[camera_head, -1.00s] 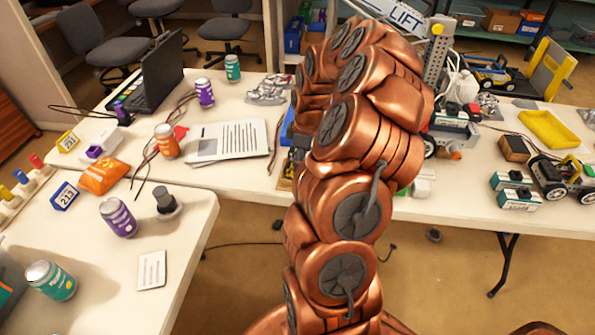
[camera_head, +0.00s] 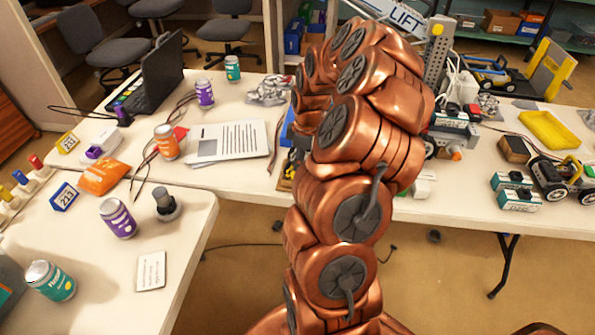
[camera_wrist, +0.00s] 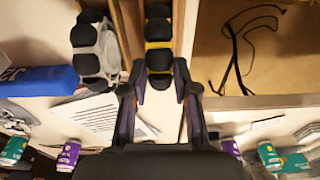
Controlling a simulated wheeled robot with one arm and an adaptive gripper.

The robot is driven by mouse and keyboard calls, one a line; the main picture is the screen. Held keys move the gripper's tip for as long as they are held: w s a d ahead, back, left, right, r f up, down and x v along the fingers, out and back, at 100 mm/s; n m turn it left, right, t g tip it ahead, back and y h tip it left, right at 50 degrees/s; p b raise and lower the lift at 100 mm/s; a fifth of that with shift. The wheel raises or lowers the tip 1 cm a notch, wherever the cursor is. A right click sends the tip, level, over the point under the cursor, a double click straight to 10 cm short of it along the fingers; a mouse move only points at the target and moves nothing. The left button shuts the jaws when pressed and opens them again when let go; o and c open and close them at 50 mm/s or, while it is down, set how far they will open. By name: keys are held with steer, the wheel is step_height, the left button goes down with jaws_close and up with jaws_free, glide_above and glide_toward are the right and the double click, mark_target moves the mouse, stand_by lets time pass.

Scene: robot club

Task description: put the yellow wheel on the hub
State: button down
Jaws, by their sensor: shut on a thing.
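The yellow wheel (camera_wrist: 158,46), with chunky black tread and a yellow band, stands on edge between the fingertips in the wrist view. My gripper (camera_wrist: 158,92) is shut on it, with one dark finger on each side. Wooden strips stand close on either side of the wheel; I cannot tell whether it touches them. A grey wheel (camera_wrist: 92,50) with black tread sits just left of it. In the head view my copper arm hides the gripper and the yellow wheel. I cannot make out the hub in either view.
A printed sheet (camera_head: 229,140) lies left of my arm. Several cans, a laptop (camera_head: 148,85) and an orange bag (camera_head: 104,177) stand farther left. Right of my arm are a lift tower (camera_head: 437,50), a yellow tray (camera_head: 548,130) and a small wheeled vehicle (camera_head: 562,172).

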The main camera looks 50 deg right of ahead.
steer(key=shift+r, duration=0.15)
steer(key=shift+r, duration=2.85)
